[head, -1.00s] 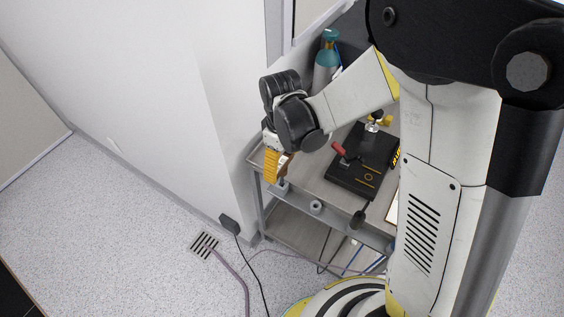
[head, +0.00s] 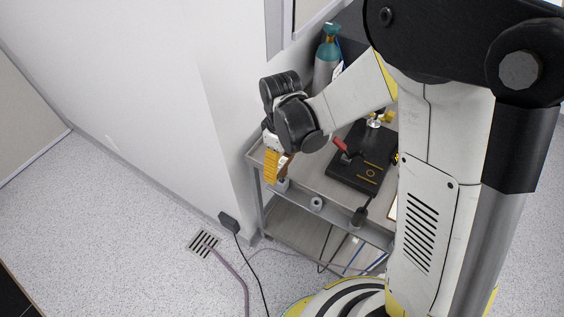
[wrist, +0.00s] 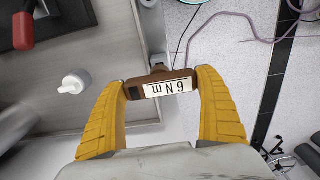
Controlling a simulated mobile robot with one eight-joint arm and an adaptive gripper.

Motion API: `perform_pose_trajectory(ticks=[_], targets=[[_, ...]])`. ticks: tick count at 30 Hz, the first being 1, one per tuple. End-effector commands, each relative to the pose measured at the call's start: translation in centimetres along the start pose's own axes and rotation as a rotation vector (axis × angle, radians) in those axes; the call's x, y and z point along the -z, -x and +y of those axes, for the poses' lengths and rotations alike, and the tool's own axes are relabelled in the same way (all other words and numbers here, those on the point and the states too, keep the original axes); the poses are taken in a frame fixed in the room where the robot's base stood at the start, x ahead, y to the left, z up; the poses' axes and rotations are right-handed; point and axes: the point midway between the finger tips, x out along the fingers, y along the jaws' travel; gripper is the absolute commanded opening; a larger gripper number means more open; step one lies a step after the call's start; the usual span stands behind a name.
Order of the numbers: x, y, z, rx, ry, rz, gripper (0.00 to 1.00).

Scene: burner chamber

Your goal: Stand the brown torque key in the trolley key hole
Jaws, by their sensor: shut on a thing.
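The brown torque key (wrist: 160,85) has a white label that reads "6 Nm" upside down in the wrist view. My gripper (wrist: 162,88) is shut on its head, with one yellow finger on each side. In the head view my gripper (head: 272,168) is above the trolley's front left corner, and a bit of the brown key (head: 286,163) shows beside the fingers. A small grey holder (head: 282,186) on the trolley's front rail is just below the key, partly covered. The key's lower end is hidden, so I cannot tell whether it is in the hole.
Another ring-shaped holder (head: 316,204) and a dark-handled tool (head: 359,215) are along the same rail. A black plate (head: 355,175) with a red-handled clamp lies on the trolley (head: 318,178). A wall is close on the left.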

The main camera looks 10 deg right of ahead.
Motion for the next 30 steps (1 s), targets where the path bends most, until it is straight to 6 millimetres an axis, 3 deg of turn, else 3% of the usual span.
perform_pose_trajectory(ticks=[26,27,28,30], targets=[[0.0,-2.8,0.0,0.0,0.0,0.0,0.42],[0.0,-2.7,0.0,0.0,0.0,0.0,0.92],[0.0,-2.6,0.0,0.0,0.0,0.0,1.0],[0.0,-2.6,0.0,0.0,0.0,0.0,1.0]])
